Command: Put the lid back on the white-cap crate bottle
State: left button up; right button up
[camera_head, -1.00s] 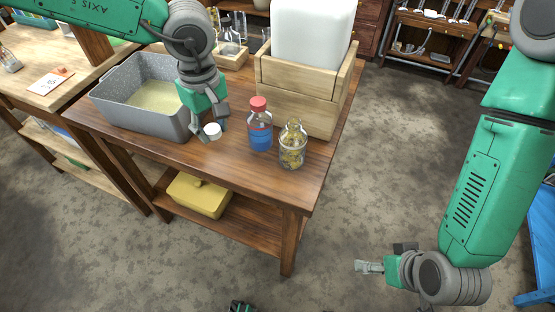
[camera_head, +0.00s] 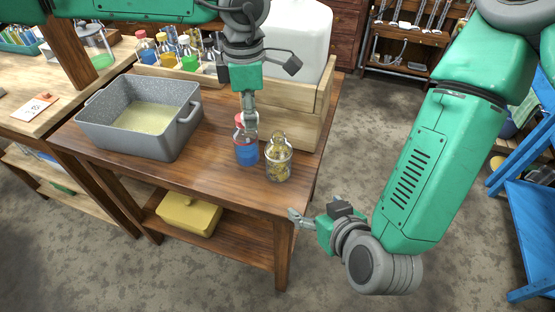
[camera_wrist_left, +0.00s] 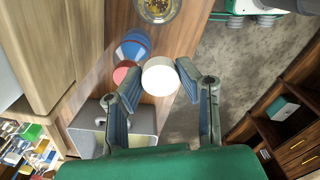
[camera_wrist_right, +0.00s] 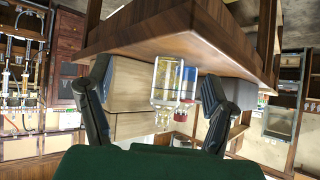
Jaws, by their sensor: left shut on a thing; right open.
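My left gripper (camera_head: 249,130) is shut on a white lid (camera_wrist_left: 159,76), held between its fingertips in the left wrist view. In the head view it is in front of or above the red-capped blue bottle (camera_head: 246,153), and the lid is not clear there. A wooden crate (camera_head: 187,75) at the back left of the table holds several bottles, including a green one (camera_head: 189,60). I cannot tell which bottle the lid fits. My right gripper (camera_head: 303,217) is open and empty, in front of the table's right side.
A grey tub (camera_head: 168,140) stands on the table's left. A jar with yellowish contents (camera_head: 279,160) stands close to the blue bottle. A wooden box (camera_head: 296,122) with a white container (camera_head: 303,40) is behind them. The front of the tabletop is clear.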

aim_at(280, 152)
pick_arm(q)
jog(key=d+r+n, duration=0.3)
jog(key=d+n, duration=0.2)
jog(key=n, duration=0.1)
jog(key=shift+d+r, duration=0.3)
jog(key=shift+r, duration=0.05)
pick_arm(e)
jog(key=w+a+r+t, duration=0.2)
jog(key=a+r+t, duration=0.1)
jog(key=r, duration=0.5)
jog(key=shift+w+a, duration=0.3)
jog(key=shift+a, duration=0.45)
jog(key=x, duration=1.2)
jog(key=shift+a, duration=0.15)
jog(key=shift+r, duration=0.1)
grip_shut()
pick_arm(q)
jog(key=shift+s+f, duration=0.1)
jog(key=shift+f, duration=2.35)
jog(key=shift+f, duration=0.85)
